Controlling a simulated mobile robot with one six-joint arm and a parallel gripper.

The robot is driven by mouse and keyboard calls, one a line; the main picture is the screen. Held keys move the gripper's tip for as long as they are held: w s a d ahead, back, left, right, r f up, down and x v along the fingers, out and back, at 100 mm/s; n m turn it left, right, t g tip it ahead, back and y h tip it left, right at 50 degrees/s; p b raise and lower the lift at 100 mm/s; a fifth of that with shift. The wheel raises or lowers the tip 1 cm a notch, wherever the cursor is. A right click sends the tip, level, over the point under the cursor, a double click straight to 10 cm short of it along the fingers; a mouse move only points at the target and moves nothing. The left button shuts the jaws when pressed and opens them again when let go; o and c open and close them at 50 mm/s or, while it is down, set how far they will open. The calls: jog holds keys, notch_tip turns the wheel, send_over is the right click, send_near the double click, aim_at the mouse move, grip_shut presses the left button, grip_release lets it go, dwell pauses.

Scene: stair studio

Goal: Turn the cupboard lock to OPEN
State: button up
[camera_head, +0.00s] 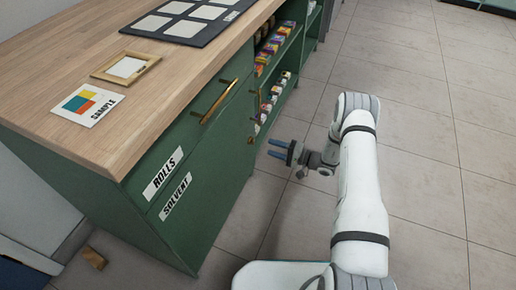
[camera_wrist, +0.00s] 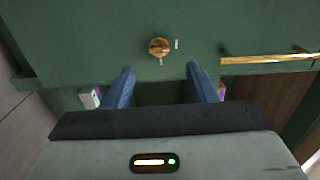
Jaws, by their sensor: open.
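The lock's round brass knob (camera_wrist: 159,47) sits on the green cupboard front (camera_wrist: 100,40) in the wrist view. A small pale mark (camera_wrist: 177,44) is just to its right; I cannot read any lettering. My gripper (camera_wrist: 162,78) is open and empty, its two blue fingers on either side below the knob, apart from it in the picture. In the head view my gripper (camera_head: 279,151) is beside the green cupboard (camera_head: 215,195), with a gap of floor between them. The knob is too small to make out surely there.
A brass bar handle (camera_wrist: 270,59) is right of the knob; a brass handle (camera_head: 219,101) also shows in the head view. Open shelves (camera_head: 272,85) hold small boxes. The wooden worktop (camera_head: 150,90) carries a frame (camera_head: 126,68) and a sample card (camera_head: 88,103). Tiled floor (camera_head: 430,130) is clear.

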aim_at(252, 141)
jog(key=b+x, duration=0.2)
jog(key=x, duration=0.5)
jog(key=shift+a, duration=0.3)
jog(key=shift+w+f, duration=0.1)
jog(key=shift+f, duration=0.05)
jog(key=shift+c, duration=0.2)
jog(key=c, duration=0.9)
jog(key=shift+d, duration=0.15)
jog(key=shift+c, duration=0.2)
